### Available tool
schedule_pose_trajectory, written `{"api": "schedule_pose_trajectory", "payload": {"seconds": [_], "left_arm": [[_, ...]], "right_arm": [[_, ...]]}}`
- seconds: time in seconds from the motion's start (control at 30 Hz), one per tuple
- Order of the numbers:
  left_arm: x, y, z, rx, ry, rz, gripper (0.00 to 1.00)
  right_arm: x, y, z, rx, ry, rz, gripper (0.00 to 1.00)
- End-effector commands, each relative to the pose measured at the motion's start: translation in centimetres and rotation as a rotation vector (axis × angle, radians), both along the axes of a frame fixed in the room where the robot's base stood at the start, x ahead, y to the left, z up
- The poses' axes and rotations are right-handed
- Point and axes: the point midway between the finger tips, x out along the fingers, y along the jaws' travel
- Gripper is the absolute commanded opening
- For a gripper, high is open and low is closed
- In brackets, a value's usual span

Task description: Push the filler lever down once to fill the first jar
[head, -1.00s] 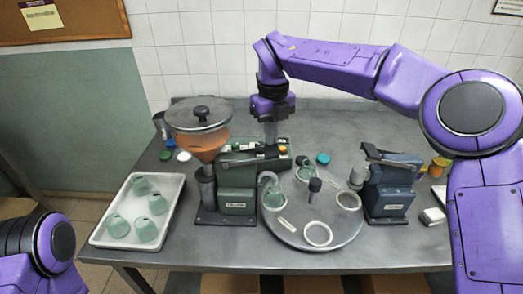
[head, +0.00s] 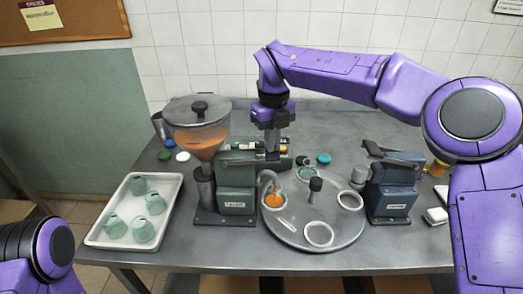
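The green filler (head: 237,190) stands left of the turntable, with a hopper (head: 198,138) of orange contents on its left. My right gripper (head: 272,153) points down at the filler's dark lever (head: 245,157), at its right end. Its fingers look shut together, and they hide part of the lever. The first jar (head: 274,201) stands on the turntable under the filler's spout, with orange contents in it. Another green jar (head: 306,174) sits at the back of the turntable (head: 290,232) and looks empty. My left gripper is out of view.
A white tray (head: 177,183) with several green jars is at the left. A blue machine (head: 392,190) with its own lever stands right of the turntable. Loose lids, including a teal one (head: 323,158), lie behind. The table's front strip is clear.

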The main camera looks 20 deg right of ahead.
Motion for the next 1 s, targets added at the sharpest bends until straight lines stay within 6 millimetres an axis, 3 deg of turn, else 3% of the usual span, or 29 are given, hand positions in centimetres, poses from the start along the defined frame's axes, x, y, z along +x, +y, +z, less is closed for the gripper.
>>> {"api": "schedule_pose_trajectory", "payload": {"seconds": [1.0], "left_arm": [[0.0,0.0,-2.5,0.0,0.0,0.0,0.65]], "right_arm": [[-0.1,-0.3,-3.6,-0.001,0.003,0.0,0.0]]}}
